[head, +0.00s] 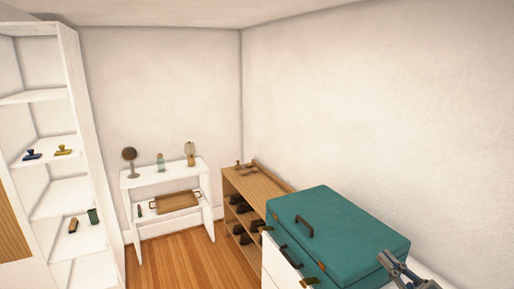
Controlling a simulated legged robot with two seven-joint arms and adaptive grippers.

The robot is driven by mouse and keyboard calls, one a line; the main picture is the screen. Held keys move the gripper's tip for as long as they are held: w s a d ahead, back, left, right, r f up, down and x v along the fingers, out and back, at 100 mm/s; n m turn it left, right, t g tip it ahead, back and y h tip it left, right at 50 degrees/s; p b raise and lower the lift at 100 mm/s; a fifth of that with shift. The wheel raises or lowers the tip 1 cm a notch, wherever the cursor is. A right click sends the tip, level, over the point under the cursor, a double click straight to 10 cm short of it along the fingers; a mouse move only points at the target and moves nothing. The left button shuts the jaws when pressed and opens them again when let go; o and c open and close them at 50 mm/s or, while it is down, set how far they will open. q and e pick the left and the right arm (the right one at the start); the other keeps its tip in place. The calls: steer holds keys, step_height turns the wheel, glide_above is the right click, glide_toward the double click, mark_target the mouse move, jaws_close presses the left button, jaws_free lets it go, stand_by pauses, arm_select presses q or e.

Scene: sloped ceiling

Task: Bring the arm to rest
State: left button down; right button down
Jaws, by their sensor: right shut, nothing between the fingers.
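My right gripper (392,264) shows at the lower right edge of the head view, in front of the right end of a teal case. Its fingers are shut with nothing between them. Part of my right arm is cut off by the bottom edge. I cannot tell whether the gripper touches the case or hovers near it. My left gripper and left arm are not in view.
A wooden shoe rack (232,184), a white console table (140,181) and a tall white shelf (72,190) stand beyond. The wooden floor (180,262) between them is clear.

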steer(key=w+a+f+m+g+h, duration=0.1)
steer(key=w+f+m+h, duration=0.15)
steer(key=f, duration=0.75)
steer(key=w+f+m+g+h, duration=0.15)
steer(key=f+h, duration=0.25)
steer(key=f, duration=0.6)
steer(key=s+a+f+m+g+h, duration=0.1)
steer(key=s+f+g+h, duration=0.15)
steer(key=f, duration=0.65)
steer(key=s+a+f+m+g+h, duration=0.15)
steer(key=s+f, duration=0.25)
steer(key=f, duration=0.5)
steer(key=s+a+f+m+g+h, duration=0.15)
steer(key=s+f+g, duration=0.35)
steer(key=s+f, duration=0.5)
steer(key=s+a+f+m+g, duration=0.1)
steer(key=s+a+f+g, duration=0.25)
steer(key=s+f, duration=0.7)
steer(key=s+f+g, duration=0.1)
steer(key=s+f, duration=0.2)
steer(key=f, duration=1)
steer(key=s+d+f, duration=0.1)
steer(key=s+f, duration=0.2)
steer(key=f, duration=0.9)
steer(key=shift+s+f+g, duration=0.3)
steer(key=shift+f+g, duration=0.1)
steer(key=shift+d, duration=0.15)
